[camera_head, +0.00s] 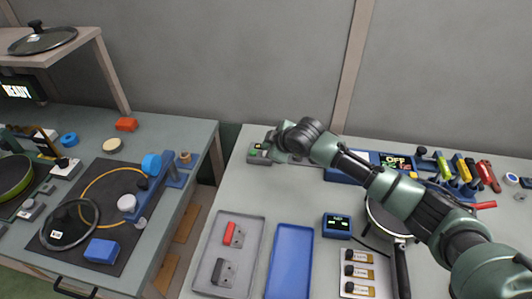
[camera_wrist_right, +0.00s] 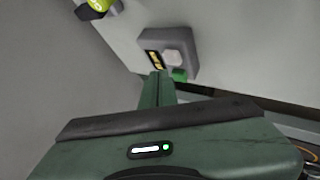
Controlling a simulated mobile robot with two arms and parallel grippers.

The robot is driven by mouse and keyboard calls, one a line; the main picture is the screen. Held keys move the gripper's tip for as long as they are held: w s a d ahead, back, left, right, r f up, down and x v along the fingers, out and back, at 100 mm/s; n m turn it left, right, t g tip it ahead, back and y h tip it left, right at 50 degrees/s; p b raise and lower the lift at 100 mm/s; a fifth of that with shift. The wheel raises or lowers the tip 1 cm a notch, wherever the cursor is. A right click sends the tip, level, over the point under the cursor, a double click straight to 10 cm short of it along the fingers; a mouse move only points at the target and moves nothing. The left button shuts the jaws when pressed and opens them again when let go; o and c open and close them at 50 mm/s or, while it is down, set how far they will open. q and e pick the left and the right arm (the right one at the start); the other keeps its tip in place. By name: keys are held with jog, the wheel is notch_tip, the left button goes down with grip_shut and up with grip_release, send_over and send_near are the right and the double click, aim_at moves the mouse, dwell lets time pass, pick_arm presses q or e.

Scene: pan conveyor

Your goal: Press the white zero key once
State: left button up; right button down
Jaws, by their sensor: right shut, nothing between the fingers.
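The white zero key (camera_wrist_right: 173,58) is a pale round button on a small grey box (camera_wrist_right: 182,40) in the right wrist view. A green key (camera_wrist_right: 179,75) and a small display with yellow marks (camera_wrist_right: 154,59) sit beside it. In the head view the grey box (camera_head: 259,160) stands at the back left of the right-hand table. My right gripper (camera_head: 268,150) is at this box, shut and empty. In the wrist view its fingertips (camera_wrist_right: 160,73) overlap the box's near edge, beside the white key; I cannot tell whether they touch. My left gripper is not in view.
A grey tray (camera_head: 208,251) with two devices and a blue tray (camera_head: 291,262) lie in front. A blue scale-like unit (camera_head: 345,172) reading OFF and a pan (camera_head: 380,217) stand to the right, under my right arm. The table between box and trays is clear.

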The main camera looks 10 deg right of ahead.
jog(key=shift+f, duration=0.15)
jog(key=shift+f, duration=0.25)
jog(key=shift+f, duration=0.55)
dwell(0.7)
jog(key=shift+r, duration=0.1)
jog(key=shift+r+p, duration=0.85)
jog(key=shift+p, duration=0.15)
notch_tip(320, 180, up, 5)
jog(key=p, duration=0.5)
dwell(0.4)
